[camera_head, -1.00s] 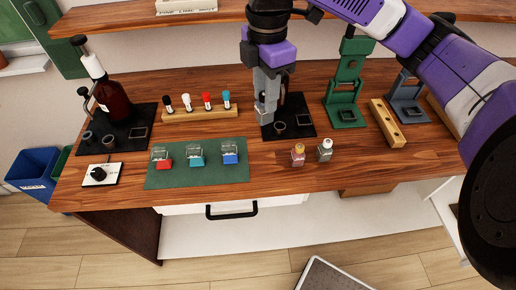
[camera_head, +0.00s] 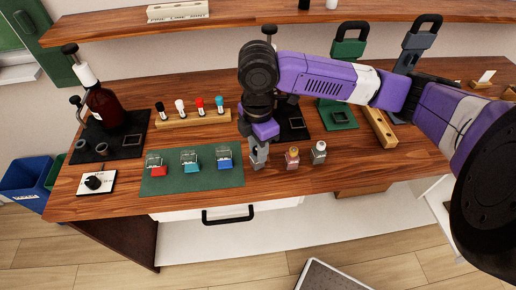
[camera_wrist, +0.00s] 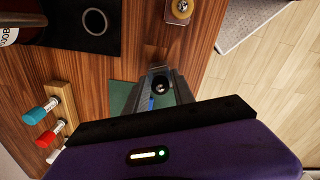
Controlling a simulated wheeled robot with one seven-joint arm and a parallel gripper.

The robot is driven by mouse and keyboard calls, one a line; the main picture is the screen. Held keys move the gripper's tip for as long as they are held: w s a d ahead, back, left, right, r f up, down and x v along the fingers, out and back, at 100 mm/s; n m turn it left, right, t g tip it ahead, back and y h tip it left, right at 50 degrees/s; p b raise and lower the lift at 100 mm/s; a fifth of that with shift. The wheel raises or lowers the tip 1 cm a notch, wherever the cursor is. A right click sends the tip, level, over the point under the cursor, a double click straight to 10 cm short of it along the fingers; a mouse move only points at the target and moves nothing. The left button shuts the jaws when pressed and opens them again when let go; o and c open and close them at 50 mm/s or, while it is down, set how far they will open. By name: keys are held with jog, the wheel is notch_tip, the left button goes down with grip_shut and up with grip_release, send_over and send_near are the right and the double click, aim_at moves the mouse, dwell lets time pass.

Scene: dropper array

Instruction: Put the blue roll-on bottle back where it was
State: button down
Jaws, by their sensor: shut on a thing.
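My gripper (camera_head: 258,160) is pointing down low over the front of the wooden table, between the green mat and the two small bottles. It is shut on a small bottle, and its fingers hide most of it in the head view. In the wrist view the bottle's grey neck with a dark round top (camera_wrist: 183,88) shows at the fingertips. Its body colour is hard to tell, and I cannot tell whether its base touches the table. A pink bottle with an amber top (camera_head: 293,157) and a whitish bottle (camera_head: 319,152) stand upright to the right.
The green mat (camera_head: 162,188) with red, teal and blue lidded boxes lies close on the left. A wooden rack (camera_head: 192,119) of several capped tubes stands behind it. A black station plate (camera_head: 293,124) is behind my gripper. The table's front edge is near.

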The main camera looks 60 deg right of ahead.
jog(key=shift+f, duration=0.35)
jog(key=shift+f, duration=0.1)
jog(key=shift+f, duration=0.1)
jog(key=c, duration=1.1)
grip_release()
jog(key=shift+o, duration=0.2)
